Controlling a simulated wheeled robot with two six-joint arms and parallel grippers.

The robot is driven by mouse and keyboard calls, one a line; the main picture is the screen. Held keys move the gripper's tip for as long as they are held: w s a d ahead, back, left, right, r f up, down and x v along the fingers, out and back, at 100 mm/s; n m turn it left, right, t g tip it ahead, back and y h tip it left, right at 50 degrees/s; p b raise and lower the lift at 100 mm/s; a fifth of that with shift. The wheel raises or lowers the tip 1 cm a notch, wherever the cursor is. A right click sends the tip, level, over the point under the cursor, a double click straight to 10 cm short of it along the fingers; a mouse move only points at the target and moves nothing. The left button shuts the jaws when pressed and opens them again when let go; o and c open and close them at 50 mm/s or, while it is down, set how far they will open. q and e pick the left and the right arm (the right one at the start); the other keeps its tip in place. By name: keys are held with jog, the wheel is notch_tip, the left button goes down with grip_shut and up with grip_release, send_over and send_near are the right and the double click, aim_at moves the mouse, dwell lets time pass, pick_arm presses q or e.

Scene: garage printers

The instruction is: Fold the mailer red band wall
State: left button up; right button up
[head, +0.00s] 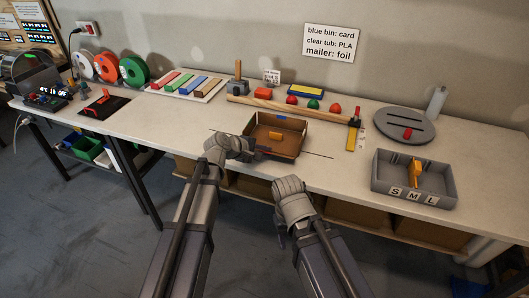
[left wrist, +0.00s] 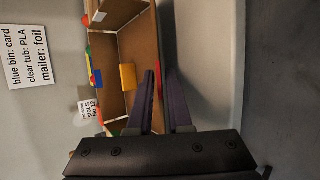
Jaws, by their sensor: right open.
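The mailer (head: 297,146) is an open brown cardboard box with raised walls near the table's front edge. An orange block (head: 275,135) lies inside; it also shows in the left wrist view (left wrist: 128,77). In that view a red band (left wrist: 159,82) marks the mailer's near wall. My left gripper (head: 245,150) is at the mailer's front left. Its fingers (left wrist: 160,80) are apart, with the red band seen between them; I cannot tell whether they touch the wall. My right gripper (head: 288,187) is open and empty in front of the table edge.
A grey tray marked S, M, L (head: 440,190) stands at the right. A grey round plate (head: 404,124) is behind it. A wooden rail with coloured pieces (head: 270,101) lies behind the mailer. The tabletop left of the mailer (head: 165,125) is clear.

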pick_arm(q)
jog(key=p+v, duration=0.4)
jog(key=v, duration=0.3)
jog(key=shift+s+r, duration=0.1)
jog(key=shift+r, duration=0.05)
jog(key=shift+s+a+r+p, duration=0.1)
jog(key=shift+s+a+p, duration=0.1)
jog(key=shift+a+p, duration=0.15)
jog(key=shift+w, duration=0.1)
